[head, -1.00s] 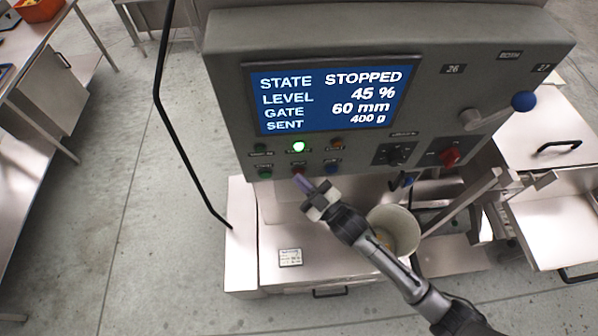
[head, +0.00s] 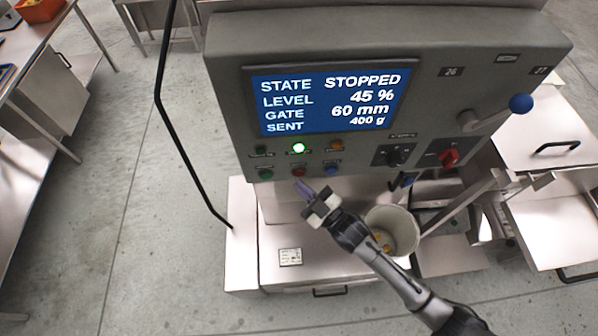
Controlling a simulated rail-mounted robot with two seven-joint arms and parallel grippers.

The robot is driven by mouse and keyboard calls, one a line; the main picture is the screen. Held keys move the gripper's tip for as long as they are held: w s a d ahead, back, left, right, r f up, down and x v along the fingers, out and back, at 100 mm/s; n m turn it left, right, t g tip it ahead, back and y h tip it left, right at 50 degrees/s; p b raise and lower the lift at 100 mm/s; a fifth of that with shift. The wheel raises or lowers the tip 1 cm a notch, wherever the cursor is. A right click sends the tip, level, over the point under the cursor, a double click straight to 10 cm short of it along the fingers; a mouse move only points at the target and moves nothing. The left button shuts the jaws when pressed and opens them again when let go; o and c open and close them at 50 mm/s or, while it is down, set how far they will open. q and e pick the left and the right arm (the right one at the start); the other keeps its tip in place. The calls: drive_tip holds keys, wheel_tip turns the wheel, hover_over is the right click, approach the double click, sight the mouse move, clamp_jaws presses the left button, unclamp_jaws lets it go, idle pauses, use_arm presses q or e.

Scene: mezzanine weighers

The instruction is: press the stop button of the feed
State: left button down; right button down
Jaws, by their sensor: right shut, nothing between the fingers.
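The feed's control panel (head: 222,110) faces me, and its screen (head: 330,98) reads STATE STOPPED, LEVEL 45 %, GATE 60 mm, SENT 400 g. Below the screen a green lamp (head: 299,147) is lit, between two dark lamps. My left gripper is not in view.
A dark selector knob (head: 394,155), a red switch (head: 449,158) and a blue-knobbed lever (head: 520,103) are on the panel's right. A pale bucket (head: 402,228) with some yellowish contents stands below. A black cable or rod (head: 183,160) hangs at the left.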

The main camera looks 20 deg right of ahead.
drive_tip(key=shift+s, duration=0.1)
drive_tip(key=shift+s+a+p, duration=0.25)
drive_tip(key=shift+s+p, duration=0.05)
drive_tip(key=shift+s, duration=0.45)
drive_tip(key=shift+s+a+p, duration=0.2)
drive_tip(key=shift+s+p, duration=0.1)
drive_tip(key=shift+s, duration=0.5)
drive_tip(key=shift+s+a+p, duration=0.25)
drive_tip(key=shift+s+p, duration=0.05)
drive_tip(key=shift+s, duration=0.45)
